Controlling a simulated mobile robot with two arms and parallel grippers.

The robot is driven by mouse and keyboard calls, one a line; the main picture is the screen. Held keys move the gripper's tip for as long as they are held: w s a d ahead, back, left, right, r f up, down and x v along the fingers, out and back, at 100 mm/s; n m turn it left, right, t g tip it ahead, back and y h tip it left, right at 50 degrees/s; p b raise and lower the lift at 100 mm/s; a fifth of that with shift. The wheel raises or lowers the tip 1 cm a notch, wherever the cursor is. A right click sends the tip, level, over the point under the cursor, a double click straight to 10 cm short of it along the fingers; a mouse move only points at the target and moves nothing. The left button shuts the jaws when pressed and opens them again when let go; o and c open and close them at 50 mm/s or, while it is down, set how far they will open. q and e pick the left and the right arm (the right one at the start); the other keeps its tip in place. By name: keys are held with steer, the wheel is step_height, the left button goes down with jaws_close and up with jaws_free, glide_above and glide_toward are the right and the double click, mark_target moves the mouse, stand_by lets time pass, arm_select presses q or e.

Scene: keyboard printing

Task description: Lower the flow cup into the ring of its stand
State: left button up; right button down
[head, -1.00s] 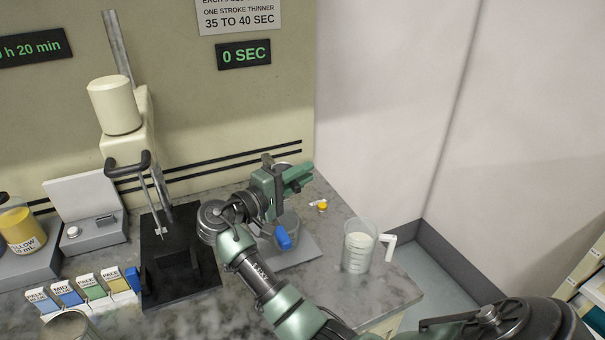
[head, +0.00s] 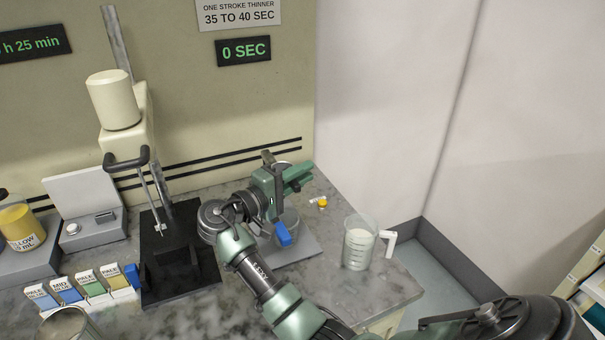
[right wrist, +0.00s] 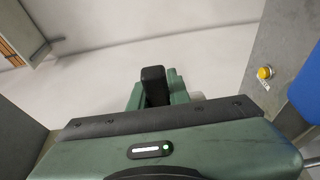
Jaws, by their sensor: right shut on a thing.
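My right gripper (head: 288,180) is above the small grey stand plate (head: 308,246) near the right end of the bench. It is shut on what appears to be the flow cup, which is mostly hidden behind the fingers and wrist. A blue part (head: 283,235) shows just below the gripper, above the plate. The stand's ring is hidden behind my arm, so I cannot tell whether the cup touches it. In the right wrist view, the gripper fingers (right wrist: 157,88) show, with a sliver of grey beside them and a blue part (right wrist: 306,92) at the right edge. My left gripper is out of view.
A clear jug (head: 358,243) of whitish liquid stands right of the plate. A black-based dispenser (head: 180,280), a scale (head: 95,232), a yellow tin (head: 22,229) and several colour packs (head: 80,287) are to the left.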

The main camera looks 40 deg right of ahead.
steer(key=shift+s+f, duration=0.15)
steer(key=shift+f, duration=0.6)
stand_by(0.9)
steer(key=shift+r, duration=0.1)
steer(key=shift+a+f+b, duration=0.1)
steer(key=shift+f+b, duration=0.25)
steer(key=shift+b, duration=0.1)
stand_by(2.0)
steer(key=shift+r, duration=0.1)
steer(key=shift+w+r+p, duration=0.15)
steer(key=shift+r+p, duration=0.7)
steer(key=shift+r, duration=0.25)
steer(key=shift+w+r+p, duration=0.1)
steer(key=shift+r+p, duration=0.7)
steer(key=shift+r, duration=0.3)
steer(key=shift+s+r, duration=0.1)
steer(key=shift+r, duration=0.2)
steer(key=shift+r+p, duration=0.3)
steer(key=shift+p, duration=0.1)
steer(key=shift+f, duration=0.15)
